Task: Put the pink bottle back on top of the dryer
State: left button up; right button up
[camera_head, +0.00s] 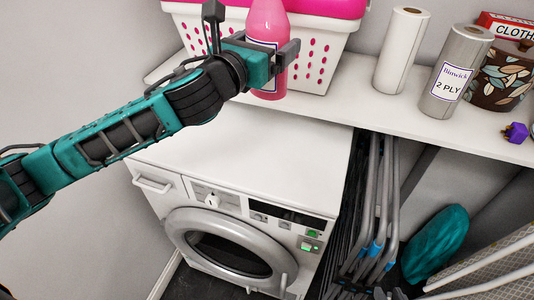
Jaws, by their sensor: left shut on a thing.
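The pink bottle (268,22) with a white label is upright in the camera_head view, in front of the laundry basket. My left gripper (278,58) is shut on it around its middle. The bottle's lower end hangs near the front edge of the shelf; I cannot tell whether it touches the shelf. The white dryer (240,155) stands below, its top bare and its round door facing forward. My right gripper is not in view.
A white shelf (350,104) runs above the dryer's back. It holds a pink and white basket (318,60), paper rolls (402,50), (457,72), a leaf-patterned pot (500,80) and a purple object (516,132). Folded racks (375,215) stand right of the dryer.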

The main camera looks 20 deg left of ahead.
pick_arm(q)
notch_tip(320, 180, down, 19)
jog(key=b, duration=0.2)
jog(key=shift+w+f+b, duration=0.15)
jog(key=shift+b, duration=0.25)
jog(key=shift+f, duration=0.2)
jog(key=o, duration=1.2)
jog(key=shift+o, duration=0.2)
jog(key=v, duration=1.2)
jog(key=shift+r+b, duration=0.2)
jog(key=shift+b, duration=0.25)
